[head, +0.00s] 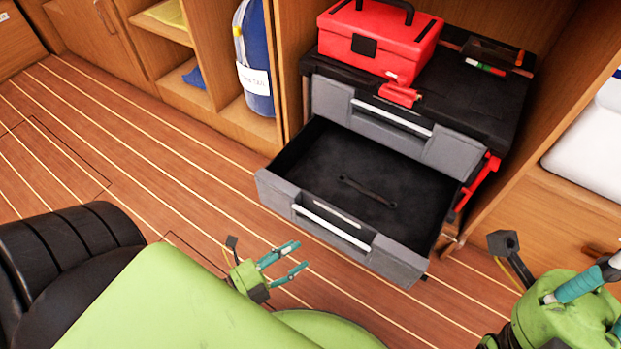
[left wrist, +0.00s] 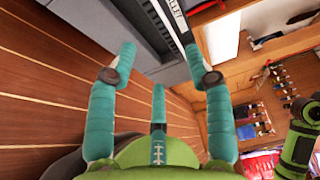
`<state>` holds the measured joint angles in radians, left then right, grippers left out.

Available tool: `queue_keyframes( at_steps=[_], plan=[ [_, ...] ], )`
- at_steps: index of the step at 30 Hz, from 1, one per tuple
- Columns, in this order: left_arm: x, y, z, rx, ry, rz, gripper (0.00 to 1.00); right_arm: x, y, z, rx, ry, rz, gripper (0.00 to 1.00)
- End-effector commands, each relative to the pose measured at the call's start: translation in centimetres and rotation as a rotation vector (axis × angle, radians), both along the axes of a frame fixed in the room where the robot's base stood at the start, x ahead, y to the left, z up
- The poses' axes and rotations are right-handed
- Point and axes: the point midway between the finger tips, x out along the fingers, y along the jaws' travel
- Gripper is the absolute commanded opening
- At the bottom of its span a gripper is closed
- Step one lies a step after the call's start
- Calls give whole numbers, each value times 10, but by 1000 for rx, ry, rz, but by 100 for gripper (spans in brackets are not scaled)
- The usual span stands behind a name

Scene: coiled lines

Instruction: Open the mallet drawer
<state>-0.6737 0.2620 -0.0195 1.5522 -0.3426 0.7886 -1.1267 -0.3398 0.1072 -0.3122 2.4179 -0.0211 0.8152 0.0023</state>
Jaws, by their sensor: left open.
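A dark tool chest (head: 490,100) has grey drawer fronts with pale handle strips. Its lower drawer (head: 278,187) is pulled well out, and a thin dark item (head: 368,190) lies on its black floor. The upper drawer (head: 400,122) sits above and behind it. In the left wrist view, a grey drawer front (left wrist: 140,22) carries a label strip (left wrist: 178,12) ending in "LLET". My left gripper (head: 301,256) is open and empty, in front of and apart from the lower drawer. Its spread teal fingers show in the left wrist view (left wrist: 160,55). My right gripper (head: 590,283) is partly cut off at the right edge.
A red toolbox (head: 378,40) and a small red item (head: 400,93) rest on the chest. A blue labelled bag (head: 255,60) stands in a cubby to the left. A white cushion (head: 590,150) is at the right. The striped wooden floor (head: 130,150) is clear at left.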

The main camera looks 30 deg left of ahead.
Motion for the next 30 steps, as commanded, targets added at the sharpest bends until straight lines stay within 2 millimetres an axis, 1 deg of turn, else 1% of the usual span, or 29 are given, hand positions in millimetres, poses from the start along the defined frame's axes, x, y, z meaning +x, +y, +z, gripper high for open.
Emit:
queue_keyframes(
  at_steps=[1, 3, 7, 25, 26, 28, 29, 30],
  plan=[
    [-8, 3, 0, 0, 1, 0, 52, 0, 0, 0, 0, 0, 0, 0],
    [-15, 7, 0, 0, 1, 1, 52, 0, 0, 0, 0, 0, 0, 0],
    [-23, 11, 0, 0, 0, 1, 52, 0, 0, 0, 0, 0, 0, 0],
    [-24, 11, 1, -3, -2, 0, 52, 0, 0, 0, 0, 0, 0, 0],
    [-23, 10, 3, -8, -4, 0, 52, 0, 0, 0, 0, 1, 0, 0],
    [-15, 5, 13, -42, -17, -3, 52, 1, 1, 1, -3, 6, 0, 0],
    [-10, 1, 20, -69, -26, -5, 52, 1, 1, 2, -6, 10, 1, 0],
    [-2, -6, 34, -115, -41, -11, 52, 2, 2, 3, -10, 16, 1, 0]
  ],
)
